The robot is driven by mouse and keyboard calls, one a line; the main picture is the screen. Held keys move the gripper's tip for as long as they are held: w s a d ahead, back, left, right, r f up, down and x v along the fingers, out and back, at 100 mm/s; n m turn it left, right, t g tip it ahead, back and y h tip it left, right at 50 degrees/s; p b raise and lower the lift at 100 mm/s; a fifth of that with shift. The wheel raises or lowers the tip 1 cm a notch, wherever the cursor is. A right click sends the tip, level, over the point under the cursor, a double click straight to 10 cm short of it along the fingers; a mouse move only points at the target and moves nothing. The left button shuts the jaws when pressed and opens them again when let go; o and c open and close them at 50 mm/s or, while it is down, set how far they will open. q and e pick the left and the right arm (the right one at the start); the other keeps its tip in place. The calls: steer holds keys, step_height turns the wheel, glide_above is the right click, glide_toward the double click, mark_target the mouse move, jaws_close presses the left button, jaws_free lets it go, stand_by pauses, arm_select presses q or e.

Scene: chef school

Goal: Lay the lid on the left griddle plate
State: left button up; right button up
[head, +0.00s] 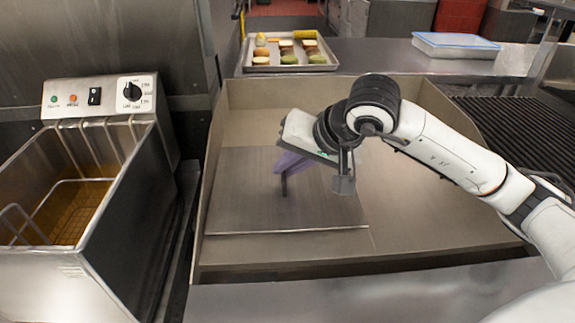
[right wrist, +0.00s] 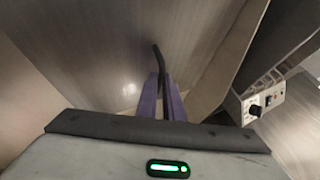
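The lid (head: 240,190) is a flat grey metal sheet with a dark handle (head: 284,186). It covers the left part of the griddle (head: 400,205), and its front edge runs along near the griddle's front. It looks flat; I cannot tell whether it touches the plate or hangs just above it. My right gripper (head: 285,168) reaches in from the right, its purple fingers at the handle. In the right wrist view the fingers (right wrist: 160,84) are close together around the dark handle (right wrist: 157,58), with the lid (right wrist: 110,50) beyond. My left gripper is not in view.
A deep fryer (head: 100,90) with a basket stands at the left. A tray (head: 248,66) of food is behind the griddle, and a blue-lidded container (head: 455,42) at the back right. A dark ribbed grill (head: 530,125) is on the right. The griddle's right half is bare.

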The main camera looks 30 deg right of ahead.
steer(key=o, duration=0.4)
steer(key=shift+r+p, duration=0.3)
steer(key=shift+p, duration=0.15)
steer(key=v, duration=1.1)
steer(key=shift+s+r, duration=0.25)
steer(key=shift+s, duration=0.1)
